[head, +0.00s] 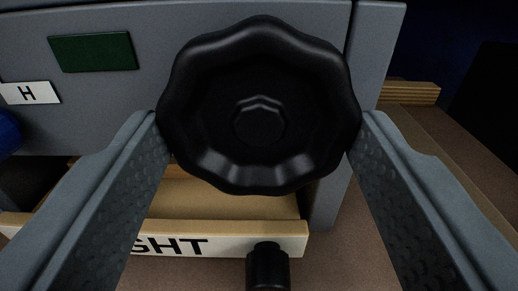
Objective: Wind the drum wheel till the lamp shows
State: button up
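The black drum wheel (262,75), with a scalloped rim and a raised hub, faces me in the upper middle of the head view, in front of a grey cabinet. My gripper (260,125) has one finger on each side of the wheel. Both fingertips meet its rim at left and right, and the gripper looks shut on it. A dark green rectangle (93,52) on the cabinet front at upper left is unlit. I cannot tell whether it is the lamp.
A blue round part (8,133) shows at the left edge. Below the wheel is a wooden tray (225,205) with partly hidden lettering ending "GHT". A black cylindrical part (268,270) stands at the bottom.

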jog(key=c, duration=0.3)
jog(key=shift+c, duration=0.2)
jog(key=m, duration=0.6)
jog(key=shift+a, duration=0.1)
jog(key=m, duration=0.6)
jog(key=shift+r+m, duration=0.1)
jog(key=shift+m, duration=0.3)
jog(key=m, duration=1.2)
jog(key=shift+r, duration=0.1)
jog(key=shift+m, duration=0.4)
